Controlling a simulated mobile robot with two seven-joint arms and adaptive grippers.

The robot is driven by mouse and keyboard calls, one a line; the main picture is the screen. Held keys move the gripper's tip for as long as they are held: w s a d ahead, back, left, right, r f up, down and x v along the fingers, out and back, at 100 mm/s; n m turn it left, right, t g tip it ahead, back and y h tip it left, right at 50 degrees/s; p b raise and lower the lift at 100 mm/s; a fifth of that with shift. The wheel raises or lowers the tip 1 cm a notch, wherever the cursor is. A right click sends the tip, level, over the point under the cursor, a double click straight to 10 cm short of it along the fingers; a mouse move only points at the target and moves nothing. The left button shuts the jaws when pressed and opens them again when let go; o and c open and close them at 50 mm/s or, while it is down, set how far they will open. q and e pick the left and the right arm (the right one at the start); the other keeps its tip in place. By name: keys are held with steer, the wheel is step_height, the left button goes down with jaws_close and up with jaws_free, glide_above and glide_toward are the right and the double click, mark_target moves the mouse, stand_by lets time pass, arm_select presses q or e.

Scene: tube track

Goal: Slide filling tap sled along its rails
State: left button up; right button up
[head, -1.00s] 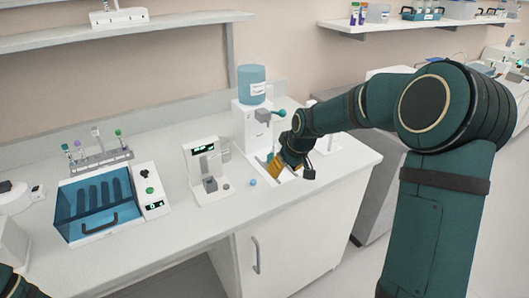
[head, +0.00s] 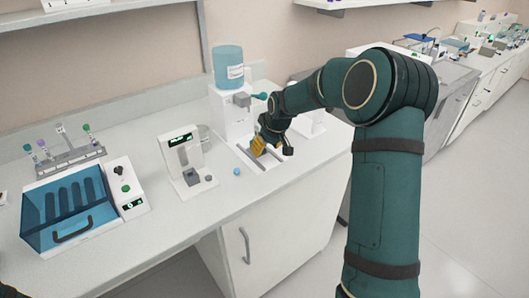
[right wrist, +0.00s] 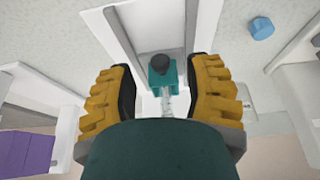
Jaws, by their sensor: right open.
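My right gripper (head: 257,147) is low over the rails (head: 268,162) in front of the white dispenser on the counter. In the right wrist view the open fingers (right wrist: 162,97) stand on either side of a teal block with a dark round knob (right wrist: 161,68), which looks like the sled. No finger visibly touches it. The block lies between two grey rails (right wrist: 194,28). In the head view my gripper hides the block. The grey tap (head: 242,99) with its teal lever sits under the blue bottle (head: 228,66). My left gripper is out of view.
A small blue cap (head: 236,171) lies on the counter left of the rails and shows in the right wrist view (right wrist: 262,28). A white device (head: 183,160) with a display stands left of it. A blue-lidded box (head: 70,207) and tube rack (head: 72,160) are further left.

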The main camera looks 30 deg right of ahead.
steer(key=shift+x, duration=1.2)
steer(key=shift+c, duration=0.4)
jaws_close()
steer(key=shift+w, duration=0.1)
